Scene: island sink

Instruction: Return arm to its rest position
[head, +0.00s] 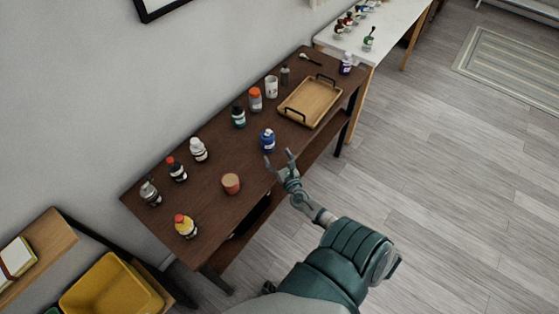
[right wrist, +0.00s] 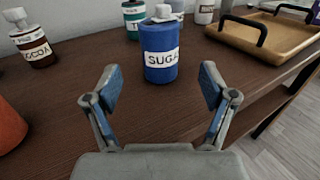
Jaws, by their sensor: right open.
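My right gripper (head: 279,162) is open and empty at the front edge of the dark brown table (head: 215,157). In the right wrist view its two fingers (right wrist: 160,88) are spread wide. A blue bottle labelled "SUGA..." (right wrist: 160,52) stands upright just beyond the fingertips, apart from them. The same blue bottle shows in the head view (head: 267,141). My right arm reaches in from the bottom of the head view. My left gripper is in neither view.
A wooden tray (head: 292,117) with black handles lies at the table's right. An orange cup (head: 231,184), a yellow bottle (head: 185,227) and several other bottles stand on the table. A white table (head: 384,42) stands behind it. A yellow bin (head: 112,290) is at lower left.

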